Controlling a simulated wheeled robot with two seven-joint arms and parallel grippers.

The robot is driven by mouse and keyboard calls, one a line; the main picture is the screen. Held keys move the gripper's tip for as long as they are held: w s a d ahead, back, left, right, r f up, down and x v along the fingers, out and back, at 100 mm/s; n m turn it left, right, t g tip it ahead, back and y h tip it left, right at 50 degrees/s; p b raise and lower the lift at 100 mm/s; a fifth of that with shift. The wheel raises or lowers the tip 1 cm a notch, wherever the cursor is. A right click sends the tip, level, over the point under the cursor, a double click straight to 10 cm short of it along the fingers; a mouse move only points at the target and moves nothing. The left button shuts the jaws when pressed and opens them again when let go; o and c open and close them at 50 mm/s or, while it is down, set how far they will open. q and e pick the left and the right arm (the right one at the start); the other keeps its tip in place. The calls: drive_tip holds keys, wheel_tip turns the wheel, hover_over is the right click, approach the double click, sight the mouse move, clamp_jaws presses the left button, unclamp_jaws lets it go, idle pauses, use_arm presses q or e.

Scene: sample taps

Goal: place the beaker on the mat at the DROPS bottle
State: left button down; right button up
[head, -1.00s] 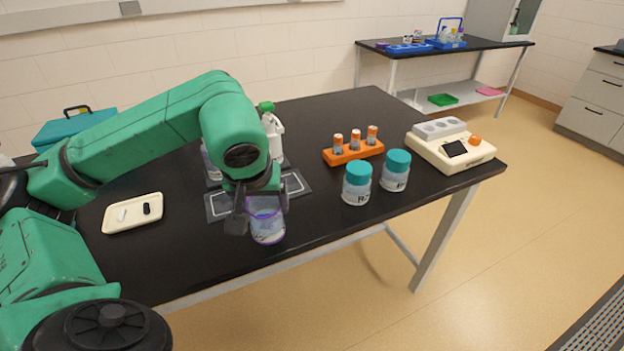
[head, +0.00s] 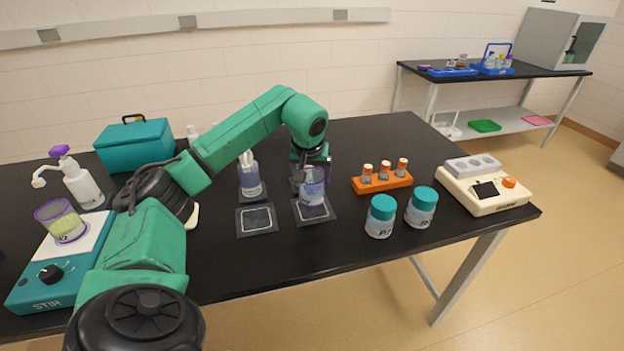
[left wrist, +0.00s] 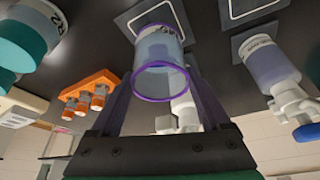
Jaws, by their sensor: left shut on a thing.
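My left gripper (head: 312,172) is shut on a clear beaker (head: 314,190) with a purple rim and bluish contents. The beaker is upright over the front right mat (head: 326,217); I cannot tell if its base touches. In the left wrist view the beaker (left wrist: 160,50) sits between the fingers, its base over a framed mat (left wrist: 128,22). A dispenser bottle (head: 249,178) with purplish contents stands behind the empty front left mat (head: 257,220); it also shows in the left wrist view (left wrist: 270,65). A second bottle (left wrist: 185,112) is behind the beaker. I cannot read which is DROPS.
Two teal-lidded jars (head: 380,216) and an orange vial rack (head: 383,182) stand to the right, with a cream device (head: 485,187) beyond. A stirrer (head: 62,270) bearing another purple-rimmed beaker (head: 61,222), a pump bottle (head: 80,186) and a teal case (head: 135,146) are at left.

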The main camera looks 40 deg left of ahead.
use_arm(q)
wheel_tip(320, 180, down, 3)
drive_tip(key=shift+w+a+f+p, duration=0.1)
drive_tip(key=shift+w+f+p, duration=0.05)
drive_tip(key=shift+p, duration=0.35)
drive_tip(key=shift+f, duration=0.3)
unclamp_jaws()
drive_tip(key=shift+r, duration=0.1)
drive_tip(key=shift+r, duration=0.35)
drive_tip(key=b+v, duration=0.1)
drive_tip(key=v, duration=1)
drive_tip(key=shift+s+r, duration=0.2)
drive_tip(key=shift+f, duration=0.1)
